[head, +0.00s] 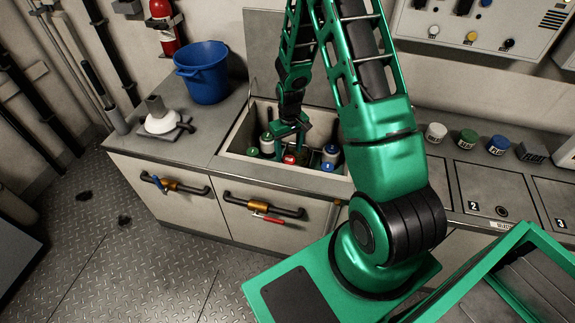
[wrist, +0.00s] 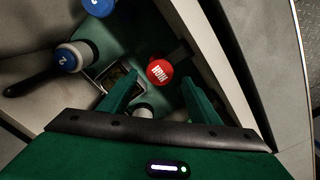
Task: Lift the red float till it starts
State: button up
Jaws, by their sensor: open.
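The red float (head: 289,158) has a round red cap and sits inside the open well (head: 240,135) of the counter, near its front wall. In the wrist view the red cap (wrist: 159,72) shows between and beyond the fingertips, with pale lettering on it. My gripper (head: 290,140) reaches down into the well above the red float. In the wrist view its two green fingers (wrist: 160,84) are spread apart with nothing between them. The lower part of the float is hidden.
Blue-capped floats (head: 330,153) stand to the right in the well and green-capped ones (head: 267,139) to the left. The well walls are close. A blue bucket (head: 203,72) stands on the counter at left. Orange-clamped handles (head: 257,206) line the front.

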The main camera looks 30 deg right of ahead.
aim_at(289, 159)
notch_tip(289, 159, down, 8)
jog(key=shift+f, duration=0.1)
dwell(0.4)
